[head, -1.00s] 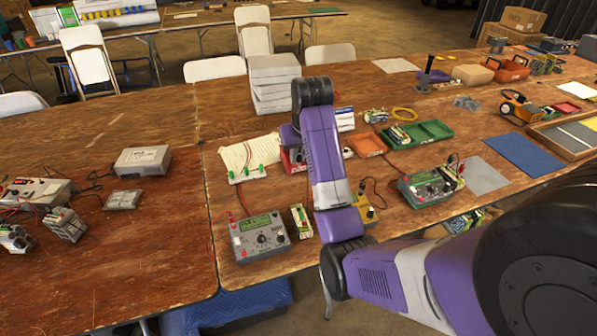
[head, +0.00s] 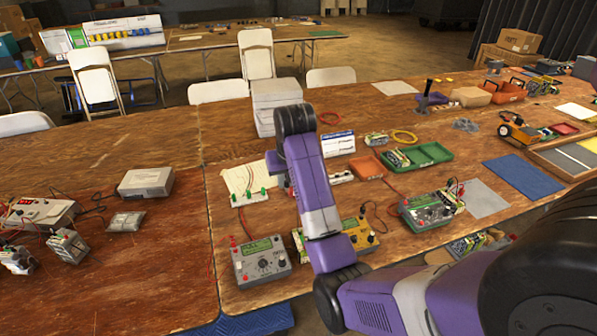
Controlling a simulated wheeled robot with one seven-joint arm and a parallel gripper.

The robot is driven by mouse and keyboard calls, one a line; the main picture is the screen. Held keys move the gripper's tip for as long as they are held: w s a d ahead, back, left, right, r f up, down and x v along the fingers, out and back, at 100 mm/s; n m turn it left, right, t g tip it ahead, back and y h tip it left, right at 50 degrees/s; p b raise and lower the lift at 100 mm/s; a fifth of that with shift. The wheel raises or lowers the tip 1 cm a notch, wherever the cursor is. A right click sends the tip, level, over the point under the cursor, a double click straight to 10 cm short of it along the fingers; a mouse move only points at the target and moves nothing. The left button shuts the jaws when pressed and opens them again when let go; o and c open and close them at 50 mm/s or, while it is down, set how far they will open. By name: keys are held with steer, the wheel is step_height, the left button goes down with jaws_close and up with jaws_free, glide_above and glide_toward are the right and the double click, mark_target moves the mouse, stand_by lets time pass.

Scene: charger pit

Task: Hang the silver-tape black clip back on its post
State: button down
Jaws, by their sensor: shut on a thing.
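My gripper is hidden behind my purple arm, which reaches over the wooden table; only a bit of my wrist shows left of the upper arm link. I cannot make out the silver-tape black clip or what the gripper holds. A white strip with several small green upright pieces (head: 250,197) stands on the table just left of my arm, in front of a pale paper sheet. I cannot tell whether its pieces are posts or clips. Red leads run from it. The clip's own post cannot be made out.
A grey meter (head: 262,262) and a yellow meter (head: 360,233) stand near the front edge, close to my arm. Grey stacked boxes (head: 268,110) and a white-blue box (head: 338,144) stand behind. Bare wood lies left of the strip.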

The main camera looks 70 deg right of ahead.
steer(key=w+a+f+b, duration=0.1)
steer(key=f, duration=0.2)
steer(key=w+a+f+b, duration=0.1)
steer(key=f, duration=0.3)
steer(key=w+a+f+b, duration=0.1)
steer(key=f, duration=0.3)
steer(key=shift+f+b, duration=0.25)
steer(key=shift+b, duration=0.15)
steer(key=shift+f, duration=0.15)
steer(key=shift+f+b, duration=1.35)
steer(key=shift+f, duration=2.05)
steer(key=shift+p, duration=0.4)
steer(key=shift+f, duration=0.15)
steer(key=shift+p, duration=0.55)
